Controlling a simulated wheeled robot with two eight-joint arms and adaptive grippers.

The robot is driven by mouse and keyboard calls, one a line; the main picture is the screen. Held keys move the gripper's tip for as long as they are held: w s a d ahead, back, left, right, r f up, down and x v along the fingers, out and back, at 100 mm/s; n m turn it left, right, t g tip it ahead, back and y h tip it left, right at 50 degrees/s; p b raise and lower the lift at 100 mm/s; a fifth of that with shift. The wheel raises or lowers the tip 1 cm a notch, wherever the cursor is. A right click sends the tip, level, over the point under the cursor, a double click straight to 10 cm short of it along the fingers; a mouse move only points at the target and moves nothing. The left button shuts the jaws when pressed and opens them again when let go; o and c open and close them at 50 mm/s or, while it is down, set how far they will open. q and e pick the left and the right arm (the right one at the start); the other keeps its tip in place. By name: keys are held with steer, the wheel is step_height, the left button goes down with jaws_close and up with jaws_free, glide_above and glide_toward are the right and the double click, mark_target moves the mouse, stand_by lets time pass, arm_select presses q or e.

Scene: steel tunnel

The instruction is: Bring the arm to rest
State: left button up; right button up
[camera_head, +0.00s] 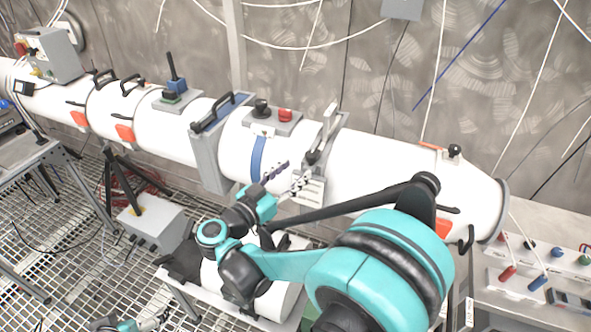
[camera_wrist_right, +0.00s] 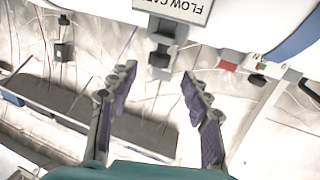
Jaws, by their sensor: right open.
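My right arm (camera_head: 380,262) reaches in from the lower right, teal and black, with its elbow large in the foreground. Its right gripper (camera_head: 289,174) is in front of the white pipe (camera_head: 375,165), near a clamp with a white label plate. In the right wrist view the right gripper (camera_wrist_right: 158,80) has its two purple-lined fingers spread apart with nothing between them. A small part of my left gripper (camera_head: 150,321) shows at the bottom left edge, low over the grating; its jaws are too small and cut off to judge.
A lever clamp (camera_head: 322,135) and a grey box with red and black knobs (camera_head: 273,121) sit on the pipe. A grey box (camera_head: 155,222) stands on the grating floor. A bench with red and blue plugs (camera_head: 530,280) is at right.

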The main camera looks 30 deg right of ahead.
steer(key=shift+r, duration=0.1)
steer(key=w+a+r+n+t+y, duration=0.3)
steer(key=a+r+n+t+y, duration=0.1)
steer(key=r+t, duration=0.25)
steer(key=w+a+r+n+t+y, duration=0.3)
steer(key=r+n+t+y, duration=0.15)
steer(key=r+t, duration=0.2)
steer(key=s+a+f+n+y, duration=0.1)
steer(key=a+f+n+y, duration=0.1)
steer(key=a+n+y, duration=0.5)
steer(key=s+f+g+y, duration=0.4)
steer(key=s+f+g, duration=0.45)
steer(key=f, duration=0.45)
steer(key=s+d+f+m+g+h, duration=0.2)
steer(key=s+d+f+g, duration=0.3)
steer(key=s+f, duration=0.4)
steer(key=shift+s+d+f+h, duration=0.35)
steer(key=shift+s+d+h, duration=0.25)
steer(key=shift+s, duration=0.55)
steer(key=shift+m, duration=0.25)
